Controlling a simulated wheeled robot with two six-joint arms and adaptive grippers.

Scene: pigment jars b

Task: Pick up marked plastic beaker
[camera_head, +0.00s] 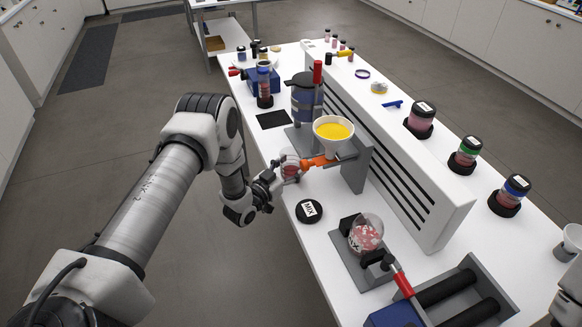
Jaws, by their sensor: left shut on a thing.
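A small clear beaker (290,163) with a reddish tint stands out beside the orange part under the funnel, near the table's left edge. My left gripper (279,178) is shut on it from the left. The fingers partly cover it, and any mark on it is too small to read. My right gripper is not in view.
A white funnel (333,136) with yellow powder sits in a grey stand (357,166) just right of the beaker. A black MIX lid (309,211) lies in front. A clear jar (366,231) with pink contents is clamped in a grey holder. A slotted white panel (400,145) runs behind.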

